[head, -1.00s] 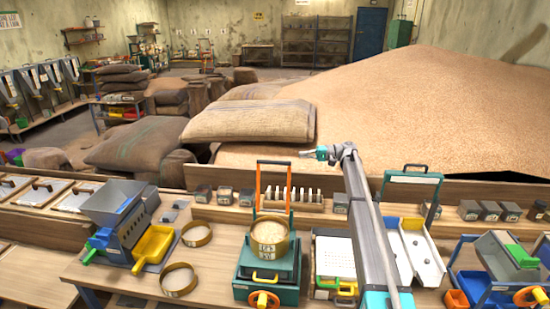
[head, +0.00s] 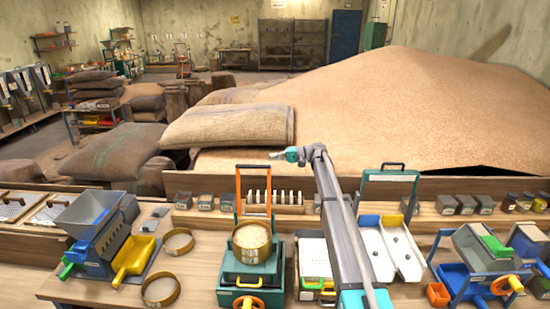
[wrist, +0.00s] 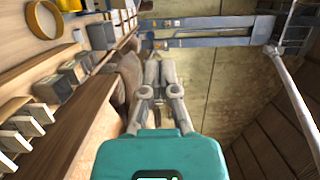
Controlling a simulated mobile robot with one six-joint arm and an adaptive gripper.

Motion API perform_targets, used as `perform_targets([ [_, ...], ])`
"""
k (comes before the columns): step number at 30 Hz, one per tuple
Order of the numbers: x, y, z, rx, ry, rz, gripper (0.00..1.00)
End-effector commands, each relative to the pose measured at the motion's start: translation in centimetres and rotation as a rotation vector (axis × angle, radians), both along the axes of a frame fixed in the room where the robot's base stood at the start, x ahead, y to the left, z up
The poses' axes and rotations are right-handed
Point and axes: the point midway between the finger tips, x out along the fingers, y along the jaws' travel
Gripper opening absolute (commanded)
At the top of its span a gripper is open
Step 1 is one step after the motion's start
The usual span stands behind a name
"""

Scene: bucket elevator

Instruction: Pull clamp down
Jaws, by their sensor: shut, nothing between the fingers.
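An orange clamp frame (head: 239,190) stands upright and raised behind a round sieve (head: 252,254) on a teal shaker machine (head: 283,272) in the head view. I take this frame to be the clamp. My gripper (head: 272,156) is shut and empty. It appears just above the right end of the clamp's top bar in the picture; its distance in depth cannot be told, and no contact shows. In the wrist view my gripper's two fingers (wrist: 159,62) lie close together with nothing between them. I cannot make out the clamp there.
A blue hopper machine with a yellow tray (head: 134,256) and two loose sieve rings (head: 178,242) are left of the shaker. A white tray (head: 405,247) is right. Small jars (head: 447,204) line the back ledge. Grain sacks (head: 230,128) and a grain heap (head: 400,100) lie behind.

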Motion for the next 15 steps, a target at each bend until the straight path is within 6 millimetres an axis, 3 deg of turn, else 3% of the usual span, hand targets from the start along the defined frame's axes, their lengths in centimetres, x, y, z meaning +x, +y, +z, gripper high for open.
perform_targets([
  [12, -1.5, 6.3, 0.0, 0.000, 0.000, 0.001, 0.00],
  [15, -3.2, 6.1, 0.0, 0.000, 0.000, -0.001, 0.00],
])
